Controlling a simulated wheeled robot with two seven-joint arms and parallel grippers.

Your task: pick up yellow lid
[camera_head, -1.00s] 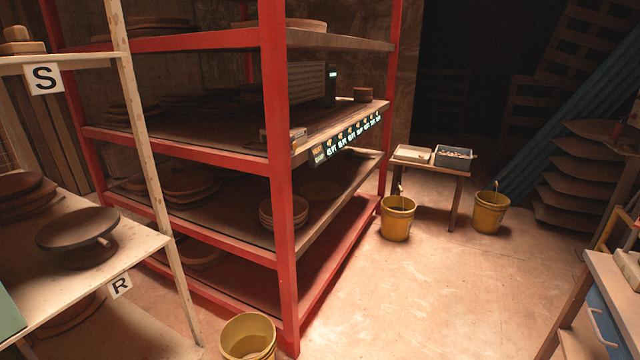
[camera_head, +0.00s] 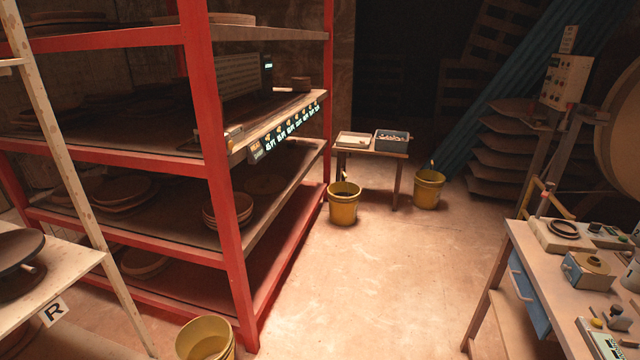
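I cannot make out a clear yellow lid. A small yellow spot (camera_head: 597,323) shows nearer the bench's front, too small to identify. Yellow buckets stand on the floor: one by the red rack's front corner (camera_head: 205,340), one near the small table (camera_head: 343,205), and one at that table's right (camera_head: 428,190). Neither of my grippers is in view.
The red rack (camera_head: 213,130) with plates fills the left. A pale shelf (camera_head: 60,285) stands at lower left. The workbench (camera_head: 535,265) is at right. A small table (camera_head: 372,150) with two trays stands at the back. The middle floor is clear.

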